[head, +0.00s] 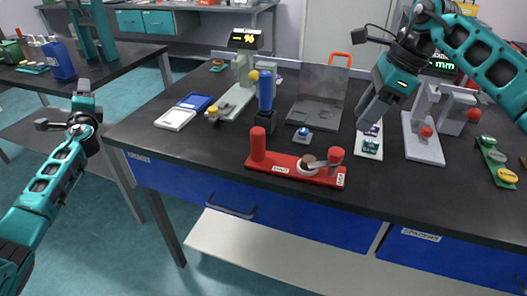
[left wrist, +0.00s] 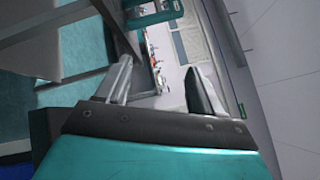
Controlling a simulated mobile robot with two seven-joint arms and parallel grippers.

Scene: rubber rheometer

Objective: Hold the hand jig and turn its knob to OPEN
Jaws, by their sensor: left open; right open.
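The hand jig is most likely the red fixture (head: 287,171) near the front edge of the bench in the head view. It has an upright red post at its left end, another post at the right, and small white labels. A round brown knob (head: 307,160) with a metal lever sits on a pale ring near the right post. The label text is too small to read. My right gripper (head: 367,113) is open and empty, above the bench, behind and right of the jig. My left gripper (head: 82,92) is off the bench's left side; its open, empty fingers show in the left wrist view (left wrist: 162,82).
A blue-handled tool (head: 265,92) stands upright behind the jig, with a clear-backed grey tray (head: 318,112) beyond. A grey press-like device (head: 424,140) stands right. The bench front by the jig is clear.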

